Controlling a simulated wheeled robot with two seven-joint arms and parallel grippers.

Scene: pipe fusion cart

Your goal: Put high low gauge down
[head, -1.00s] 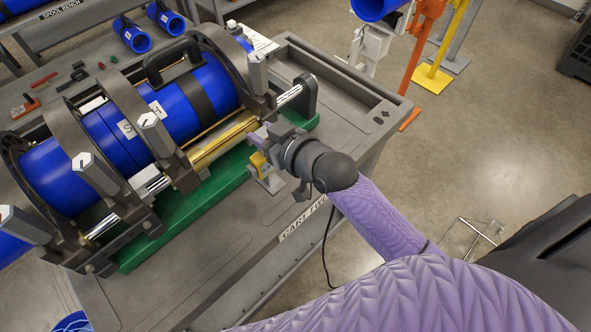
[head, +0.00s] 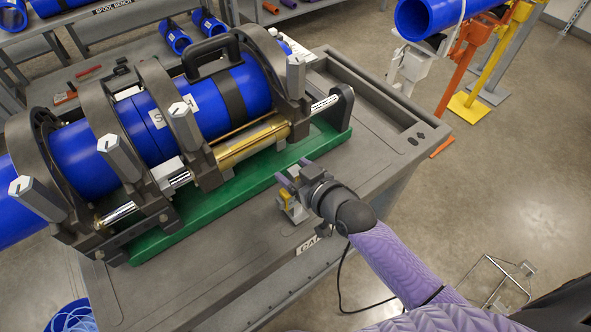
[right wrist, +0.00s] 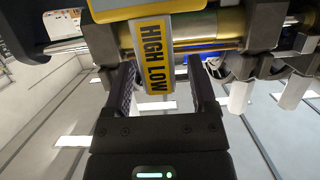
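The high low gauge (head: 292,208) is a small grey and yellow piece at the cart top, just in front of the green tray. In the right wrist view its yellow HIGH LOW label (right wrist: 154,55) shows at the top middle, ahead of the fingers. My right gripper (head: 284,176) is right above and beside the gauge in the head view. In the right wrist view its two fingers (right wrist: 162,85) stand apart, with a gap visible beside the label. Whether a finger touches the gauge is hard to tell. My left gripper is out of view.
The fusion machine with blue pipe (head: 245,85) fills the cart behind the green tray (head: 205,200). Bare cart top (head: 225,245) lies left of the gauge. The cart's front edge is close by. Pipe stands (head: 470,60) are at the upper right.

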